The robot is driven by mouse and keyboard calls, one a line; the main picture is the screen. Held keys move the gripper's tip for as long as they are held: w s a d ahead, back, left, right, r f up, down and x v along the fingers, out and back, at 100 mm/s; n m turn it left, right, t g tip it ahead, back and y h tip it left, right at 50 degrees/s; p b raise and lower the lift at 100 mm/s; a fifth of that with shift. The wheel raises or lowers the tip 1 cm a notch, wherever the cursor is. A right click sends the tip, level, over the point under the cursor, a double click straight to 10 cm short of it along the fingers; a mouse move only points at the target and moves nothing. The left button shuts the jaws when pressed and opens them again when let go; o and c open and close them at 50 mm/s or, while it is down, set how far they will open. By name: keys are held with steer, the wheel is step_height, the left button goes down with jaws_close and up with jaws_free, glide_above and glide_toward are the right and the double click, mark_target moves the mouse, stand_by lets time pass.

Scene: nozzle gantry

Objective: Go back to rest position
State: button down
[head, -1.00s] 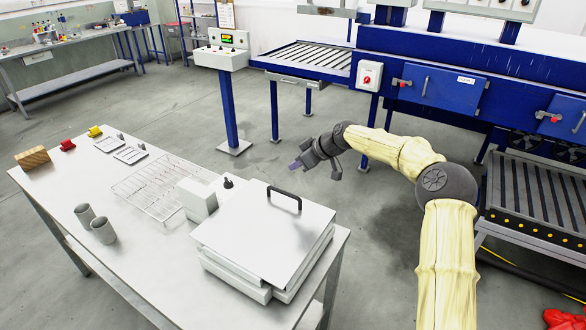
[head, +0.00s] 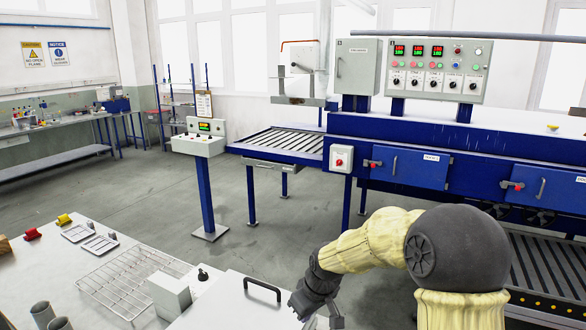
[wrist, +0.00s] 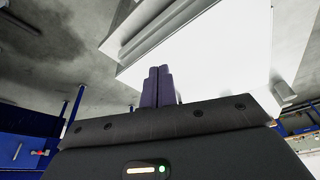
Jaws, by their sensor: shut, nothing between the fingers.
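My gripper (head: 318,312) is at the lower middle of the head view, just right of the steel table's box-like device with a black handle. Its tips are partly cut off by the lower edge of that view. In the wrist view my gripper's two purple fingers (wrist: 158,86) are together with nothing between them. My arm is folded, with its elbow raised high at the lower right of the head view.
The steel table (head: 48,262) holds a wire rack (head: 125,280), two grey cups and the lidded box with a black handle (head: 262,290). A blue machine (head: 400,165) with a roller conveyor (head: 285,145) stands behind. Grey floor lies open between them.

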steer(key=s+d+m+h, duration=0.1)
steer(key=s+d+m, duration=0.2)
steer(key=s+d, duration=0.3)
steer(key=s+d+m+h, duration=0.1)
steer(key=s+d+m, duration=0.3)
steer(key=s, duration=0.9)
steer(key=shift+s+d+r+m, duration=0.2)
steer(key=shift+d+m, duration=0.1)
steer(key=shift+d, duration=0.75)
